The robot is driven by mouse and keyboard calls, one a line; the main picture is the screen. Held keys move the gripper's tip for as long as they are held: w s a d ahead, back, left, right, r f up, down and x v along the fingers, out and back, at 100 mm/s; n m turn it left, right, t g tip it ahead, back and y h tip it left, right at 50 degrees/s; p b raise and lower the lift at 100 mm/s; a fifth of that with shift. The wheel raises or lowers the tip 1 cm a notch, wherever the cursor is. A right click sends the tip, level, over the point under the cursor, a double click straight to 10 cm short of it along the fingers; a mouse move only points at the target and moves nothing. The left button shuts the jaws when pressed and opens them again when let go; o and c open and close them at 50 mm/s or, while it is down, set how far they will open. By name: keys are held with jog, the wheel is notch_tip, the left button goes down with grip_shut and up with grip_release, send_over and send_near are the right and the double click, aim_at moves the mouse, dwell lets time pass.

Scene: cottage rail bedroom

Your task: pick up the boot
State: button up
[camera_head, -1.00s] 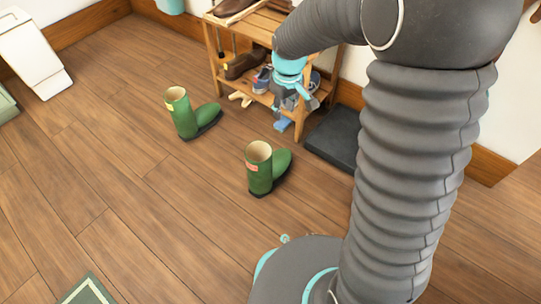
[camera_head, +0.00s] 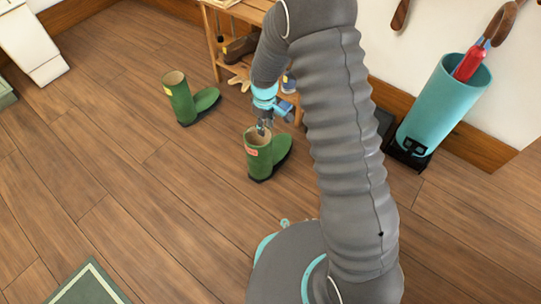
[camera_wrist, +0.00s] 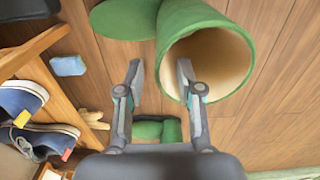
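Two green boots stand upright on the wooden floor. The nearer boot (camera_head: 258,160) has a red label; the other boot (camera_head: 182,103), to its left and farther back, has a yellow label. My gripper (camera_head: 262,130) is at the top opening of the nearer boot. In the wrist view my gripper (camera_wrist: 160,76) is open, with the right finger over the boot's opening and the left finger outside its rim. The near boot's shaft wall (camera_wrist: 172,25) lies between the finger lines. Whether the fingers touch it I cannot tell.
A wooden shoe rack (camera_head: 212,40) with shoes stands behind the boots; blue shoes (camera_wrist: 45,138) show in the wrist view. A teal stand (camera_head: 440,105) is at the right by the wall. A green mat (camera_head: 85,285) lies at lower left. Floor left of the boots is clear.

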aim_at(267, 137)
jog(key=shift+d+f+b, duration=0.2)
jog(key=shift+f+b, duration=0.3)
jog(key=shift+f, duration=2.75)
jog(key=shift+c, duration=0.2)
grip_shut()
jog(key=shift+r, duration=0.1)
